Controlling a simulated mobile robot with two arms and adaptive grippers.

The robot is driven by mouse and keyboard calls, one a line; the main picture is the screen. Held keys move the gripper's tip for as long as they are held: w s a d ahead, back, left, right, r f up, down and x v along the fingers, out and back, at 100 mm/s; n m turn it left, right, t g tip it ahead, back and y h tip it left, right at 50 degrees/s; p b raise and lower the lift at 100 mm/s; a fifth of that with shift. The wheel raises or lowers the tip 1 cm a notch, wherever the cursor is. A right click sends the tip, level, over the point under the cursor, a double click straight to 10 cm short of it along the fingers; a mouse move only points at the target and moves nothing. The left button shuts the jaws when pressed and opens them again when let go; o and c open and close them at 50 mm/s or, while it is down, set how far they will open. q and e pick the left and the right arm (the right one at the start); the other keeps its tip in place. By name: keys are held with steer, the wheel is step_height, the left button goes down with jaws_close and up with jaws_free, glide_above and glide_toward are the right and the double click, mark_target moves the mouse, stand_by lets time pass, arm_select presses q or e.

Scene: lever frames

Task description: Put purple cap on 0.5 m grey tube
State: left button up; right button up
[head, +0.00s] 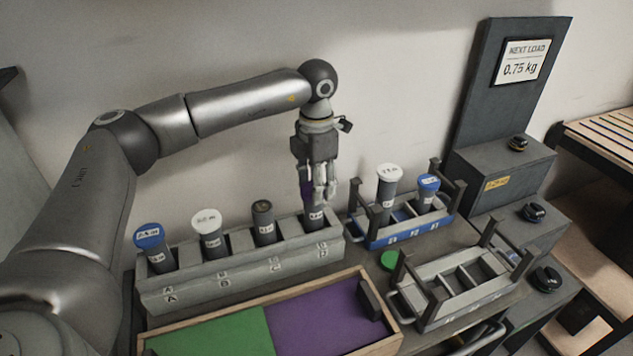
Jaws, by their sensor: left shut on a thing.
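My left gripper (322,197) points down over slot D at the right end of the long grey rack (240,277). It is shut on a purple cap (306,185), which shows only partly at the left of the fingers. A grey tube (314,217) with a small label stands in slot D right below the fingers; its top is hidden by them, so I cannot tell whether the cap touches it. Another grey tube (264,222) in slot C has a dark top without a coloured cap. The tube labels are too small to read. My right gripper is not in view.
The grey rack also holds a blue-capped tube (151,246) and a white-capped tube (209,236). A blue rack (408,231) holds two capped tubes. A green cap (389,260) lies beside an empty grey rack (462,290). A green-and-purple tray (300,318) is in front.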

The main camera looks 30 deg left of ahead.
arm_select(q)
steer(key=o, duration=0.8)
steer(key=shift+o, duration=0.2)
step_height(320, 180, up, 12)
stand_by(0.6)
